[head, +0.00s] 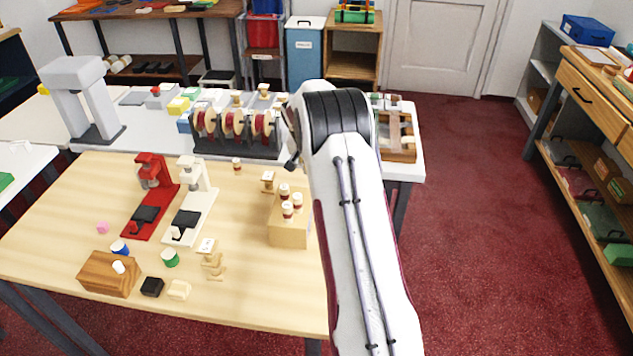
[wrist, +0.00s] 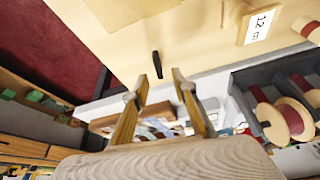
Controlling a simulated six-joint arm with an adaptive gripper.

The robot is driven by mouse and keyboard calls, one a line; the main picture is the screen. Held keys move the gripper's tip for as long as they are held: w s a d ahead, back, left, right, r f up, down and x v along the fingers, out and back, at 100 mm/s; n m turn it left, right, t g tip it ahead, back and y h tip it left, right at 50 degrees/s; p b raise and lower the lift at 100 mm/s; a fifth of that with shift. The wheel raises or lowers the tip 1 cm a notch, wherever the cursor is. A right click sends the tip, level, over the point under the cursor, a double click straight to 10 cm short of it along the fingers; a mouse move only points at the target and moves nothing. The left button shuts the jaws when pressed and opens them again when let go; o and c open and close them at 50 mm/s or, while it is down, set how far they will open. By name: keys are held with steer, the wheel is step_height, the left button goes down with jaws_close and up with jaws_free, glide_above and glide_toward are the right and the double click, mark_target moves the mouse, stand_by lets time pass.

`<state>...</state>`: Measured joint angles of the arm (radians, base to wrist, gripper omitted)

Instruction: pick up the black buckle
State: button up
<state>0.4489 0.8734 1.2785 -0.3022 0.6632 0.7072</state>
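A small slim black piece (wrist: 157,65), which looks like the black buckle, lies on the light wood table near its edge in the wrist view. Its exact shape is too small to tell. My gripper (wrist: 157,84) is open and empty, its two fingers apart, with the black piece showing between and beyond the tips. In the head view my arm hides most of that spot and the gripper. A separate black block (head: 152,287) sits at the table's front left, far from my gripper.
A spool block (head: 289,230) stands beside my arm, and a small label stand (wrist: 262,24) is near the black piece. A rack of red-wound reels (head: 236,134) is on the white counter behind. Red and cream presses (head: 150,199) stand left. Bare table (head: 85,190) is at far left.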

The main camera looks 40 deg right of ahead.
steer(key=shift+s+x, duration=0.1)
steer(key=shift+x, duration=0.8)
steer(key=shift+s+x, duration=0.15)
steer(key=shift+x, duration=0.8)
jaws_close()
